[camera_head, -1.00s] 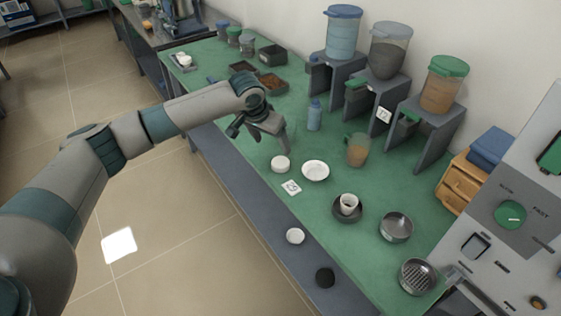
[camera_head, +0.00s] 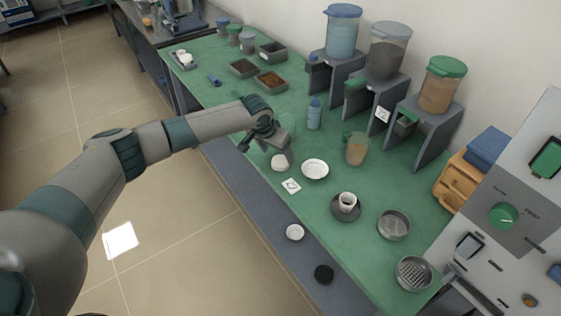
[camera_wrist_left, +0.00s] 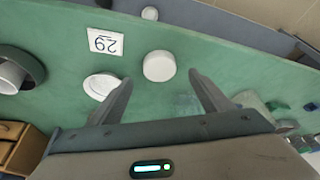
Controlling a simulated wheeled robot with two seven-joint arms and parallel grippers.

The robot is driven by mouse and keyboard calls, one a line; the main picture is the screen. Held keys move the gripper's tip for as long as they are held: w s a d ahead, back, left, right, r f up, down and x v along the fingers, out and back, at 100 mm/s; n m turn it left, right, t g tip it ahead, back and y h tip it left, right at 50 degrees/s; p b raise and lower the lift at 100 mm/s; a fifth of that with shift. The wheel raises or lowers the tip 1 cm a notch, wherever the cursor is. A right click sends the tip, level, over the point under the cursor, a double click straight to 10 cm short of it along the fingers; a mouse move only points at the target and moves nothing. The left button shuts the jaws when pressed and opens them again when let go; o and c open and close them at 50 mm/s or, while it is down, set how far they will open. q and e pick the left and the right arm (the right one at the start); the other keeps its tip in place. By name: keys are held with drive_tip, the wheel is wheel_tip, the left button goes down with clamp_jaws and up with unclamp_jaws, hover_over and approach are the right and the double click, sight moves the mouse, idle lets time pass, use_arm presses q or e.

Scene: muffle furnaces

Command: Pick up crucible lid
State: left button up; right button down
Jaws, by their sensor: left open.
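A squat white round piece (camera_head: 280,162) lies on the green bench top, left of a shallow white dish (camera_head: 315,169). A smaller flat white disc (camera_head: 295,232) lies on the grey front strip. I cannot tell for certain which is the crucible lid. A white crucible (camera_head: 347,199) stands in a dark dish. My left gripper (camera_head: 272,153) is open and empty, just beside and above the squat white piece, partly covering it. In the left wrist view that piece (camera_wrist_left: 159,66) shows ahead, between the lines of the two fingers (camera_wrist_left: 161,84). My right gripper is not in view.
A number card (camera_head: 291,186) lies close in front. A beaker (camera_head: 357,149) and a blue bottle (camera_head: 314,114) stand behind. Metal sieves (camera_head: 394,225) and a control panel are at the right. Jars on grey stands line the wall.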

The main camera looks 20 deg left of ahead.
sight(280, 161)
use_arm(q)
drive_tip(key=p+x, duration=0.1)
drive_tip(key=x, duration=0.2)
drive_tip(key=shift+f, duration=0.3)
drive_tip(key=shift+w+f+p, duration=0.15)
drive_tip(key=shift+f+p, duration=0.2)
drive_tip(key=shift+f, duration=0.25)
drive_tip(key=c, duration=0.9)
drive_tip(key=shift+c, duration=1)
